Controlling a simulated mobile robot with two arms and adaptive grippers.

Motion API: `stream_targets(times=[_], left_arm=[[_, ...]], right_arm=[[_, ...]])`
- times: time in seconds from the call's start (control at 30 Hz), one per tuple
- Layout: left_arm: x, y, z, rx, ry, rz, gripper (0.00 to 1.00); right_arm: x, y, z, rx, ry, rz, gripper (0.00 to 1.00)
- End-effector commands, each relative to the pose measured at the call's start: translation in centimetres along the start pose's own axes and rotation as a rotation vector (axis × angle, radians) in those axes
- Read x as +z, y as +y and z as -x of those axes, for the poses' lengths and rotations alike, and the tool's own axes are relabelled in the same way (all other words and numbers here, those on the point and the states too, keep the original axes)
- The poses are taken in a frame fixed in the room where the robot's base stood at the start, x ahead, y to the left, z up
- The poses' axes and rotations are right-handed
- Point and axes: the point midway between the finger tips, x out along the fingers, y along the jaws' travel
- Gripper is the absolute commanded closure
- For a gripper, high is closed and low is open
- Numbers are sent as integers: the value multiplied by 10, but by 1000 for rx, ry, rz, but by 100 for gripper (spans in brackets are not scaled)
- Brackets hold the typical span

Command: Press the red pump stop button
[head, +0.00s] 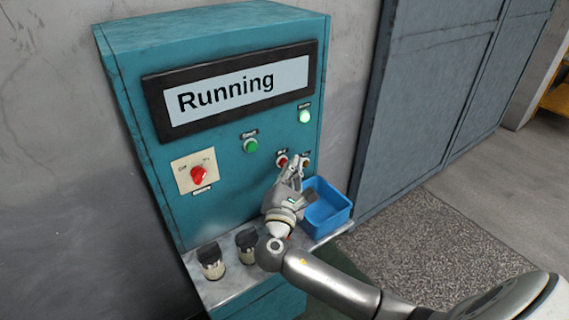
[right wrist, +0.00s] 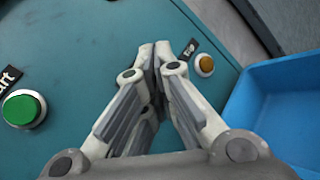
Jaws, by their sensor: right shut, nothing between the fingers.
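The red stop button (head: 282,161) sits on the teal panel, right of the green start button (head: 250,145) and left of a small orange button (head: 306,162). My right gripper (head: 295,162) is shut and empty, its tips at the panel beside the red button. In the right wrist view the closed fingertips (right wrist: 156,50) point at the panel between the green button (right wrist: 23,108) and the orange button (right wrist: 204,65). The red button is hidden there, so I cannot tell whether the tips touch it. My left gripper is out of view.
The display (head: 235,88) reads "Running". A green lamp (head: 305,116) glows below it. A red rotary switch (head: 198,175) is at left. A blue bin (head: 338,210) stands close right of my gripper. Two dark-topped jars (head: 211,267) stand on the ledge.

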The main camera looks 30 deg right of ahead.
Motion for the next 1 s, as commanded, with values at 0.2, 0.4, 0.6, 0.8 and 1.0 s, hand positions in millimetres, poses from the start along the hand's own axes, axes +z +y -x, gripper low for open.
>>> stream_targets(times=[0.2,0.4,0.6,0.8,1.0], left_arm=[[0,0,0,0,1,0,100],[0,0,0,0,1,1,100],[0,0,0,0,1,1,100],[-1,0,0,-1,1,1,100],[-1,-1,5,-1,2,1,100]], right_arm=[[-1,1,-2,0,-1,0,100],[-2,3,-4,-1,-1,0,100],[-3,3,-4,0,0,0,100],[-2,3,-3,0,0,0,100],[2,-2,3,0,1,1,100]])
